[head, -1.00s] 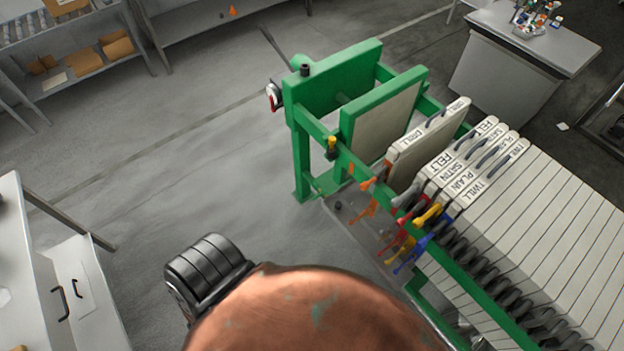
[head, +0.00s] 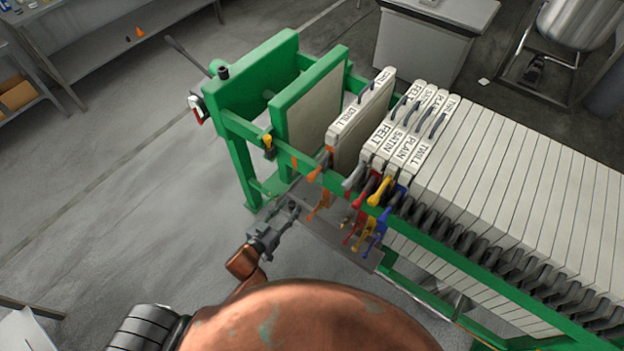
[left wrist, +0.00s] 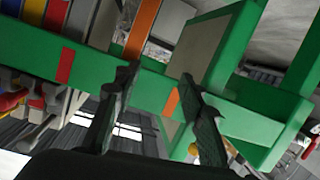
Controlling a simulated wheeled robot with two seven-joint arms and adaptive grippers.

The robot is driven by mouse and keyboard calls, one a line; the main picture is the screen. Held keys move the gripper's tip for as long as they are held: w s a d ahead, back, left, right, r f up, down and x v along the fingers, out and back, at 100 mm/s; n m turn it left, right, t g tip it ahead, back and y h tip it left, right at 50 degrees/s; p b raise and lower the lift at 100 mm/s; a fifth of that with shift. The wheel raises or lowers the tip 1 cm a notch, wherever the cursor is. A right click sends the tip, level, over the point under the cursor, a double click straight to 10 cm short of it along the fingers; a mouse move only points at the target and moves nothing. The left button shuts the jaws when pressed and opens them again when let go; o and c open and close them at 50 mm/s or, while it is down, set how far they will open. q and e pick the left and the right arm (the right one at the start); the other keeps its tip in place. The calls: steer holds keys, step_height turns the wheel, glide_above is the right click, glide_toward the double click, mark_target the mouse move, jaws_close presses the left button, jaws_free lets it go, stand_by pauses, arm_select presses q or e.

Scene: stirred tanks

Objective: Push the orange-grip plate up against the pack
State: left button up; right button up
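The orange-grip plate (head: 362,112), a pale plate marked DRILL, stands upright on the green frame. A narrow gap separates it from the pack (head: 500,150) on its right, whose nearest plate is marked FELT. Its orange grip (head: 321,165) sticks out over the near rail. An orange part also shows upper middle in the left wrist view (left wrist: 143,27). My left gripper (head: 289,210) is below and left of that grip, outside the near rail and apart from the plate. In the left wrist view its two fingers (left wrist: 158,76) are spread with nothing between them. My right gripper is not in view.
The green near rail (head: 290,160) runs along the grips. Grey, red, yellow and blue grips (head: 380,190) stick out close by. Open floor (head: 130,200) lies to the left.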

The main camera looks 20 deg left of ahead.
mark_target(309, 180)
arm_select(q)
steer(key=d+r, duration=0.1)
steer(key=r, duration=0.3)
steer(key=d+r+t+h, duration=0.1)
steer(key=r, duration=0.3)
steer(key=d+r+t+h, duration=0.1)
steer(key=d+r, duration=0.1)
steer(key=r, duration=0.3)
steer(key=shift+w+d+b, duration=0.1)
steer(key=shift+w+b, duration=0.05)
steer(key=shift+b, duration=0.25)
steer(key=x, duration=0.6)
steer(key=shift+r, duration=0.15)
steer(key=shift+w+d, duration=0.2)
steer(key=shift+w, duration=0.45)
steer(key=shift+c, duration=0.4)
jaws_close()
